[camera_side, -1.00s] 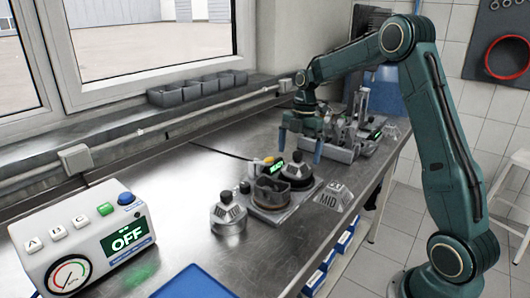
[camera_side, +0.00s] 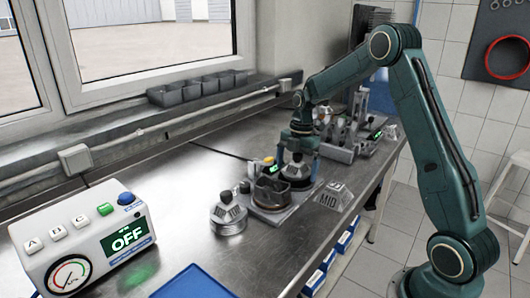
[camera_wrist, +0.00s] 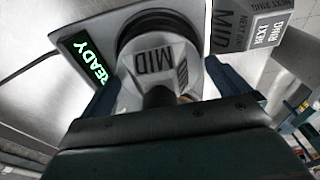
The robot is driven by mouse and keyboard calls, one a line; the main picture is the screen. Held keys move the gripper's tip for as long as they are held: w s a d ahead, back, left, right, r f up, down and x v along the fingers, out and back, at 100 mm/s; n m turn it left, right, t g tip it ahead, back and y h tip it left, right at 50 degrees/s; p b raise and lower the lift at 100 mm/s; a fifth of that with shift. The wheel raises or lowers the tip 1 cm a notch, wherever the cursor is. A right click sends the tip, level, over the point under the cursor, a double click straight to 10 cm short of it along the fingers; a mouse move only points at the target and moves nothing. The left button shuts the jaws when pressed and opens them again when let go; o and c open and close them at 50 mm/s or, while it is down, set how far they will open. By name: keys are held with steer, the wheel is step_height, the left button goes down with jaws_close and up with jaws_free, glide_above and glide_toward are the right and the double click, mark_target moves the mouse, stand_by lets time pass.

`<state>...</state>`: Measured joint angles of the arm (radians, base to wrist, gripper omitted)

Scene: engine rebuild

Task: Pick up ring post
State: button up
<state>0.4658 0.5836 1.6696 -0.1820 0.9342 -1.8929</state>
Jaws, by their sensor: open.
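A grey tapered post labelled MID (camera_wrist: 152,62) stands upright on a dark round base in the wrist view; I take it as the ring post. It also shows in the side view (camera_side: 297,173), partly hidden by my gripper. My gripper (camera_wrist: 160,80) is above it with its fingers open, one on each side of the post. In the side view my gripper (camera_side: 298,166) is lowered around the post's upper part. I cannot tell whether either finger touches it. The wrist housing hides the lower part of the wrist view.
A READY display (camera_wrist: 87,62) sits beside the post. A block marked MID (camera_side: 333,195) stands right of the fixture, a dark ring holder (camera_side: 272,190) in front, and another grey post (camera_side: 229,217) left. The control box (camera_side: 85,240) reads OFF. A metal rack (camera_side: 340,140) stands behind.

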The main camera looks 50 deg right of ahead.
steer(key=shift+c, duration=0.4)
steer(key=c, duration=1)
steer(key=shift+c, duration=0.2)
steer(key=shift+r, duration=0.1)
steer(key=shift+r, duration=4.95)
